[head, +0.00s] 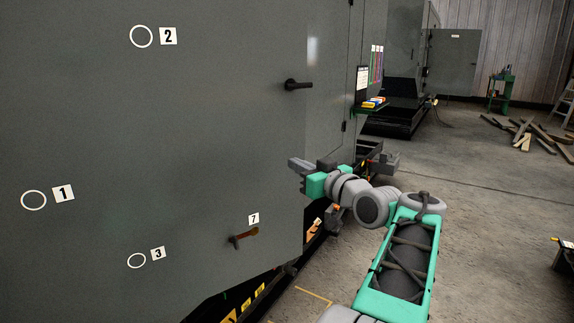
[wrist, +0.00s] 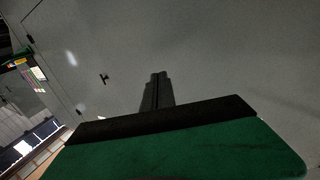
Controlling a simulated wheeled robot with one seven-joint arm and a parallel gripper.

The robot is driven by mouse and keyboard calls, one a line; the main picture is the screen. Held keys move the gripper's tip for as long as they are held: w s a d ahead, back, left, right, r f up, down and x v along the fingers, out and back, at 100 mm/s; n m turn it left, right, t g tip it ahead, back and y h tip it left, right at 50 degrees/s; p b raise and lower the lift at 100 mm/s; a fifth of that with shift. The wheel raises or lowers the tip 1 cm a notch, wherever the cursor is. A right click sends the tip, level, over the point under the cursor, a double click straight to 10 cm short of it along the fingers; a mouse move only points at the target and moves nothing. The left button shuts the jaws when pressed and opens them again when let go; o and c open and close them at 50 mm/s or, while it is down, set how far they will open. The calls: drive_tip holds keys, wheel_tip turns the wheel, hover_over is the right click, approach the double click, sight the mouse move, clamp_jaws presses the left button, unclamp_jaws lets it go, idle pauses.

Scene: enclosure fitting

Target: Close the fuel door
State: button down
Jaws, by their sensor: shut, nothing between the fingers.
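A large grey panel (head: 200,130) fills the left of the head view, with a right edge near my gripper. It carries ring marks numbered 1, 2 and 3, a black handle (head: 297,84) and a small brown latch (head: 243,235) labelled 7. No readable label names the fuel door, so I cannot tell whether this panel is it. My gripper (head: 296,164) is shut and empty, overlapping the panel's right edge in the head view. In the wrist view, the closed fingers (wrist: 157,88) point toward a grey surface (wrist: 220,60); contact is unclear.
A shelf (head: 372,106) with coloured items projects from the enclosure beyond my gripper. Yellow labels (head: 245,305) line the dark base below the panel. Timber (head: 530,135) lies scattered at the far right. The concrete floor (head: 480,220) to the right is mostly clear.

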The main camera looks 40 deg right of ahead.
sight(265, 149)
drive_tip(key=w, duration=0.8)
drive_tip(key=w+p, duration=0.1)
drive_tip(key=w, duration=0.3)
drive_tip(key=shift+w+d, duration=0.2)
drive_tip(key=shift+d, duration=0.2)
